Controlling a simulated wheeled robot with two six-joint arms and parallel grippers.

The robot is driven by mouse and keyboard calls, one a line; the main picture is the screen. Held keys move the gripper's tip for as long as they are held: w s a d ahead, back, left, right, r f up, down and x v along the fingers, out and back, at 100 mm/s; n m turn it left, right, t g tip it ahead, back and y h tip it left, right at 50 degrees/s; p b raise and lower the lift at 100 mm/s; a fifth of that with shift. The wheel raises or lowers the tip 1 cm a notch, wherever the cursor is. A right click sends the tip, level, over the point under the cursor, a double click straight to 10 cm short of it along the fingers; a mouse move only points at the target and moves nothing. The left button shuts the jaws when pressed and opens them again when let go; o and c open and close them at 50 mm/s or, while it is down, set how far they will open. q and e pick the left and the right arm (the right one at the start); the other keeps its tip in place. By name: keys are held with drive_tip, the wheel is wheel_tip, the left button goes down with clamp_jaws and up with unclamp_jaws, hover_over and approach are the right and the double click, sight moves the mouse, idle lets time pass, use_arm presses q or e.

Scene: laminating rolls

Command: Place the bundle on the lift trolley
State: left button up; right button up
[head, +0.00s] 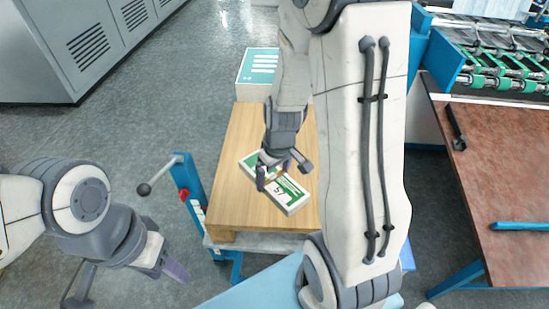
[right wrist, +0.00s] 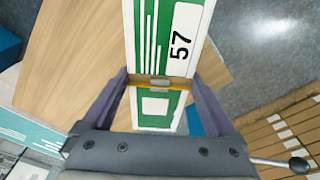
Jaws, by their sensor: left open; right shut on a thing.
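The bundle (head: 289,194) is a flat green and white stack with a yellow band around its middle and the number 57 on its top. My right gripper (head: 280,174) is shut on it at the band. The right wrist view shows the bundle (right wrist: 150,50) between the two fingers (right wrist: 160,88). The lift trolley (head: 245,135) has a wooden top and a blue frame. The bundle is over the wooden top, towards its near half; I cannot tell whether it touches the wood. My left gripper (head: 168,268) is open and empty, low at the left, away from the trolley.
A taller green and white stack (head: 257,72) stands at the trolley's far end. A lever with a black knob (head: 144,189) sticks out left of the trolley. A brown table (head: 505,180) and a roller machine (head: 500,70) are at the right. Grey cabinets (head: 90,45) stand far left.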

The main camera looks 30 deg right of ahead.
drive_tip(key=shift+s+d+b, duration=0.4)
drive_tip(key=shift+s+d, duration=0.15)
drive_tip(key=shift+d, duration=0.25)
drive_tip(key=p, duration=0.2)
hover_over(244, 196)
drive_tip(key=shift+n, duration=0.3)
drive_tip(key=f, duration=0.6)
drive_tip(key=shift+s+d+f, duration=0.2)
drive_tip(key=shift+s, duration=0.1)
use_arm(q)
drive_tip(key=shift+d+f+b, duration=0.15)
drive_tip(key=shift+f+b, duration=0.55)
drive_tip(key=shift+b, duration=0.05)
use_arm(e)
drive_tip(key=shift+f, duration=2.05)
use_arm(q)
drive_tip(key=shift+f, duration=0.1)
use_arm(e)
drive_tip(key=shift+f, duration=0.1)
drive_tip(key=shift+f, duration=0.15)
drive_tip(key=o, duration=1.4)
use_arm(q)
drive_tip(key=shift+w, duration=0.1)
use_arm(e)
drive_tip(key=shift+r, duration=0.2)
